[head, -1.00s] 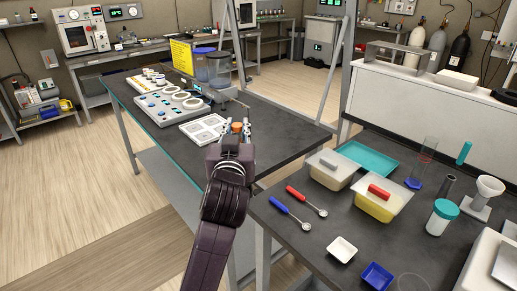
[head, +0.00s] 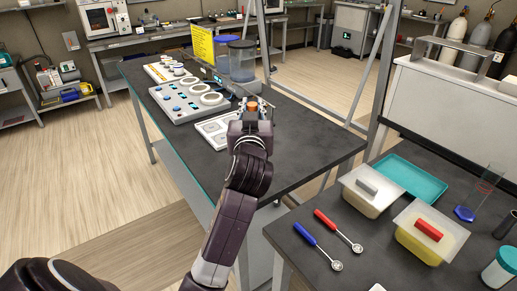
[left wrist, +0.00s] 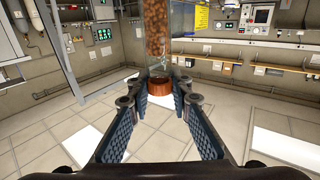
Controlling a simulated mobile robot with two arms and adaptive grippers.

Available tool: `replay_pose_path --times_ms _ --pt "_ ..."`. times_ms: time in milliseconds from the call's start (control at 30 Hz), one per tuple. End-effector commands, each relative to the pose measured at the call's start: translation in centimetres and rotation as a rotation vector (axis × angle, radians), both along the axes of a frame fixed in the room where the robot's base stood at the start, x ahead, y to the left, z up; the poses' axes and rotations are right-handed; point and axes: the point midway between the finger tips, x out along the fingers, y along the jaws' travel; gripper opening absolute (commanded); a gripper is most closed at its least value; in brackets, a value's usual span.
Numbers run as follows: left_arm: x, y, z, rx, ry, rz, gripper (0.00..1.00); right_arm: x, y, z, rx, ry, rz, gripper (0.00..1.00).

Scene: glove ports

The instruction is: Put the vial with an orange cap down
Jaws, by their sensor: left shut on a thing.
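My left gripper (head: 251,113) is shut on the vial, whose orange cap (head: 252,105) shows just past the fingers in the head view. In the left wrist view, which looks upside down, the clear vial (left wrist: 158,35) with brown grains stands between the fingertips (left wrist: 160,92), its orange cap (left wrist: 158,86) lower in the picture. In the head view the vial's body is hidden behind my gripper. The gripper is over the dark table (head: 290,165), right of a white two-square plate (head: 207,133). I cannot tell whether the vial touches the table. My right gripper is out of view.
Two blue-lidded clear jars (head: 241,62) stand behind the gripper. A blue-buttoned panel with rings (head: 185,103) and a yellow sign (head: 203,46) are to the left. The table is bare to the gripper's right. A nearer bench (head: 300,265) holds lidded tubs (head: 370,190) and spoons (head: 318,246).

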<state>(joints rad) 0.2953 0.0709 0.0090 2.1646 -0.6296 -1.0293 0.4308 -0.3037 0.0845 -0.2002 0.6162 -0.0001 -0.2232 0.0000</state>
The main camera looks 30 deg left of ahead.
Motion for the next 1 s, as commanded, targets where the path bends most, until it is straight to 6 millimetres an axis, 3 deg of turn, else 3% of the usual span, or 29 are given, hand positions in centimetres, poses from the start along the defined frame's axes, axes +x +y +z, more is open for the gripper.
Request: replay_pose_path --times_ms 33,133,300,533,767,1000 --pt "0.0 0.0 -1.8 0.002 0.008 0.0 0.0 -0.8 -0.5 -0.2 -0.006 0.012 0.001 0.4" --pt "0.0 0.0 -4.4 0.002 0.007 0.0 0.0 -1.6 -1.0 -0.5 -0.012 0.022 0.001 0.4" --pt "0.0 0.0 -7.8 0.001 0.003 0.0 0.0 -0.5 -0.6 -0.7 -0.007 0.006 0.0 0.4" --pt "0.0 0.0 -9.9 0.001 0.002 0.0 0.0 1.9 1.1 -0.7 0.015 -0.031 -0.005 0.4" --pt "0.0 0.0 -13.1 0.002 0.001 -0.001 0.0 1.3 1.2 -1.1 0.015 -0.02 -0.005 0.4" --pt "0.0 0.0 -13.4 0.001 -0.002 -0.001 0.0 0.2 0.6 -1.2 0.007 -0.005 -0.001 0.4"
